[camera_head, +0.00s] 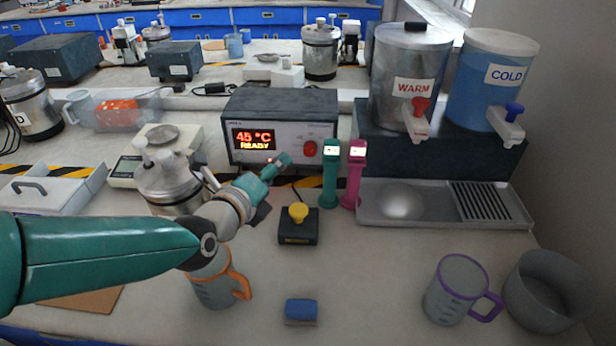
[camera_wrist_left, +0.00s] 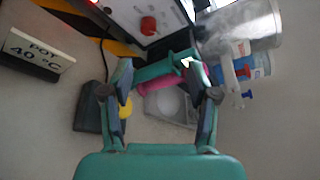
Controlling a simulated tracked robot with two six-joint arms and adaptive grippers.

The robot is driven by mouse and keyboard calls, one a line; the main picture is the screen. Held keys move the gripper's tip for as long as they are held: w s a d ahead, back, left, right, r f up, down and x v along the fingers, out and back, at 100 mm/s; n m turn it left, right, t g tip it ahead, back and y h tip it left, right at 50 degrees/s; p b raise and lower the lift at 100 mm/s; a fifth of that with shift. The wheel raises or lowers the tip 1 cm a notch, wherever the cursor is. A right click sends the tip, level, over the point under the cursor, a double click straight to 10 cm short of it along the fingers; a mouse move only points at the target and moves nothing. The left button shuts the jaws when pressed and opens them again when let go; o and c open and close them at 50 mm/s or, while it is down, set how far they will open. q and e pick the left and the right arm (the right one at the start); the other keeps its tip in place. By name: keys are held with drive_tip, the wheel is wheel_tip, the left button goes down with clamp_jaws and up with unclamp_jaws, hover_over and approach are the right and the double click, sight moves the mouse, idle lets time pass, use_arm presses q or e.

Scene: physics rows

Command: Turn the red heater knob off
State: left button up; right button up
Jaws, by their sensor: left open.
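The heater box (camera_head: 285,106) stands in the middle of the bench with a lit display (camera_head: 255,139) reading "45 °C READY". Its red knob (camera_head: 310,148) is on the right of the front panel. The red knob also shows at the top of the left wrist view (camera_wrist_left: 148,25), beyond the fingers and apart from them. My left gripper (camera_head: 275,188) is in front of the heater, below and left of the knob. Its two fingers are spread, with nothing held between them in the left wrist view (camera_wrist_left: 162,80). My right gripper is not in view.
Teal (camera_head: 330,178) and magenta (camera_head: 354,178) posts stand right of the knob. A yellow button (camera_head: 298,212) on a dark base is in front. An orange-handled jug (camera_head: 215,288) is below my left arm. A metal pot (camera_head: 168,188) stands left. The front right bench is partly clear.

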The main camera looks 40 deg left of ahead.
use_arm(q)
wheel_tip(320, 180, down, 3)
drive_tip(key=b, duration=0.1)
drive_tip(key=p, duration=0.6)
approach(309, 152)
drive_tip(key=p+x, duration=0.1)
drive_tip(key=x, duration=0.8)
drive_tip(key=shift+p, duration=0.3)
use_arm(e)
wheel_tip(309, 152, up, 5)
use_arm(q)
drive_tip(key=shift+s, duration=0.1)
